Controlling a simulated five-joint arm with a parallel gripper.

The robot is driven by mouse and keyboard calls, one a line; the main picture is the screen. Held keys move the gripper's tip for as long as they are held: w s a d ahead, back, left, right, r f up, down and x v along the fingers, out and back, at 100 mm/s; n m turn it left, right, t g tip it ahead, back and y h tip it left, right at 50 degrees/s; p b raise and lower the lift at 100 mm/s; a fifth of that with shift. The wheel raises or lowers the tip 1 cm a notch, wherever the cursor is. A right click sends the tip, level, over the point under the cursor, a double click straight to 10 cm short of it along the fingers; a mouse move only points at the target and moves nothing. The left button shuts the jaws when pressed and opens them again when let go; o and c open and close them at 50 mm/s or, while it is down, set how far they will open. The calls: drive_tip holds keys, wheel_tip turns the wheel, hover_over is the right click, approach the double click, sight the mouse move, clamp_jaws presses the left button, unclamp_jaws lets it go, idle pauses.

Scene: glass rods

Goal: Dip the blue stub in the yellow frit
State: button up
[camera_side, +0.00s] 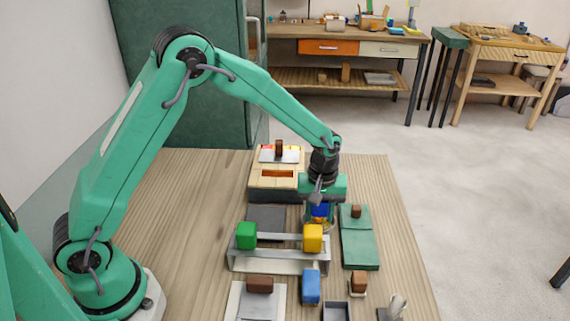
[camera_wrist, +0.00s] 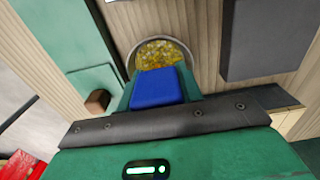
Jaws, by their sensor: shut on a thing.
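My gripper (camera_side: 321,203) is shut on the blue stub (camera_side: 321,211), pointing down over the middle right of the table. In the wrist view the blue stub (camera_wrist: 158,87) sits between the jaws. Just beyond it is a round dish with a pale rim holding yellow frit (camera_wrist: 160,54), partly hidden behind the stub. In the side view the dish is mostly hidden under my gripper. I cannot tell whether the stub's lower end touches the frit.
A grey rack (camera_side: 278,262) in front carries a green block (camera_side: 246,235) and a yellow block (camera_side: 313,238). A lighter blue block (camera_side: 311,287) stands before it. A green case (camera_side: 360,248) with a brown knob lies to the right. A wooden box (camera_side: 277,185) stands behind.

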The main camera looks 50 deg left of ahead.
drive_tip(key=shift+r, duration=3.05)
